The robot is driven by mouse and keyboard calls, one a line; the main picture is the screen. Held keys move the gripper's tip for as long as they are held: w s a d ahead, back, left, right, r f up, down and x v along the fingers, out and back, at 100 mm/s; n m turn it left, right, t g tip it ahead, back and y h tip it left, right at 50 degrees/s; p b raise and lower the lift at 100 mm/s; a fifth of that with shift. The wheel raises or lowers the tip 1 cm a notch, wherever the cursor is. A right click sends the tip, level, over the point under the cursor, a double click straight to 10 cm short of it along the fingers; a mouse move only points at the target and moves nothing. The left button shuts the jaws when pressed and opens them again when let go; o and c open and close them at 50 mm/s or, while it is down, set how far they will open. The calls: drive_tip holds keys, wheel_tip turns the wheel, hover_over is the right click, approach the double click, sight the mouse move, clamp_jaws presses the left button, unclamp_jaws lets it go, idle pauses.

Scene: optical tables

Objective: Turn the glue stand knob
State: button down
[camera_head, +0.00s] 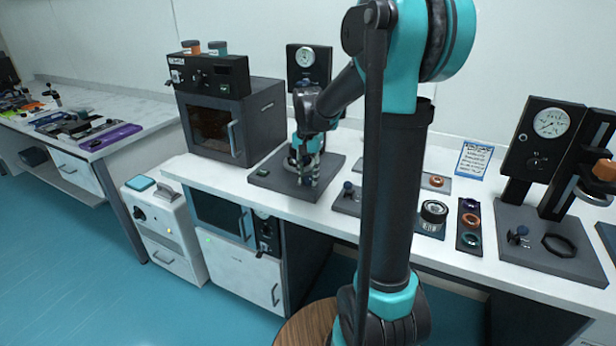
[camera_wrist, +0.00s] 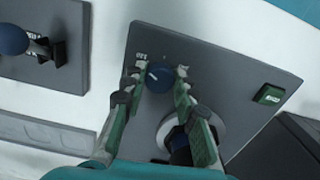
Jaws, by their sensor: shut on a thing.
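The glue stand has a dark grey base plate (camera_head: 328,166) on the bench, with a black upright and a round dial (camera_head: 305,57) behind it. In the wrist view the base plate (camera_wrist: 238,85) shows a round blue knob (camera_wrist: 158,77) with a white mark on top. My gripper (camera_wrist: 158,82) has one finger on each side of this knob and is shut on it. In the head view my gripper (camera_head: 305,182) points down over the base plate and hides the knob. A green button (camera_wrist: 268,95) sits on the plate to the right.
A dark oven (camera_head: 215,130) stands close to the left of the stand. To the right are a plate with another blue knob (camera_head: 348,187), a round jar (camera_head: 433,213) and a second dial stand (camera_head: 548,122). My arm hides part of the bench.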

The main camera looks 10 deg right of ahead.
sight(308, 178)
drive_tip(key=c, duration=1.2)
unclamp_jaws()
wheel_tip(308, 178, up, 12)
drive_tip(key=shift+f, duration=0.1)
